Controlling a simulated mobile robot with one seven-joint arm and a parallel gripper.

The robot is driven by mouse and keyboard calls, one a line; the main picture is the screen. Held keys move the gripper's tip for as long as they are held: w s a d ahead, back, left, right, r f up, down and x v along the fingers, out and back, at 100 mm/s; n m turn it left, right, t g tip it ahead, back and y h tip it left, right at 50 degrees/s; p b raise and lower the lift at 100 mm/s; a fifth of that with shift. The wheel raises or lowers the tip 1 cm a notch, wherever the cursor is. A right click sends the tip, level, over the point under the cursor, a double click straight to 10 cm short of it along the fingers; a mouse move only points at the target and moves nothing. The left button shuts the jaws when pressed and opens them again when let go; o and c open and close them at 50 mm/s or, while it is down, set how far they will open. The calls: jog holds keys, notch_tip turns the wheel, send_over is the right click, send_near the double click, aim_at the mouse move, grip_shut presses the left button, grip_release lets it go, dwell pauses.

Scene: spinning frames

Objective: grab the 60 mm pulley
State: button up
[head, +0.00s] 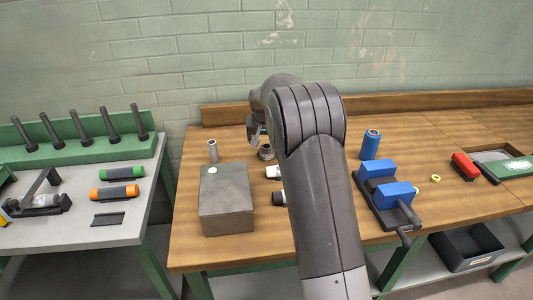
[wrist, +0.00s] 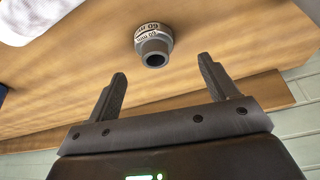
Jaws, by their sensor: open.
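The 60 mm pulley (wrist: 154,45) is a small grey stepped cylinder with a dark bore and a pale band marked "60 mm". It sits on the wooden bench in the wrist view, ahead of my gripper and between the lines of its fingers. My gripper (wrist: 162,85) is open and empty, with its two dark fingers apart and not touching the pulley. In the head view the pulley (head: 266,152) shows as a small grey piece on the bench, just right of my gripper (head: 254,135), partly hidden by my arm.
A grey metal box (head: 226,200) and a thin upright cylinder (head: 213,151) stand to the left. White-and-black items lie partly behind my arm. A blue can (head: 370,144) and a blue-jawed vise (head: 385,190) are to the right. A wooden back ledge (head: 400,104) bounds the bench.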

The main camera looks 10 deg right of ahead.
aim_at(267, 151)
jog(key=x, duration=0.7)
jog(key=shift+w+d, duration=0.1)
jog(key=shift+d, duration=0.3)
jog(key=shift+c, duration=0.2)
jog(key=c, duration=1.1)
jog(key=shift+r, duration=0.15)
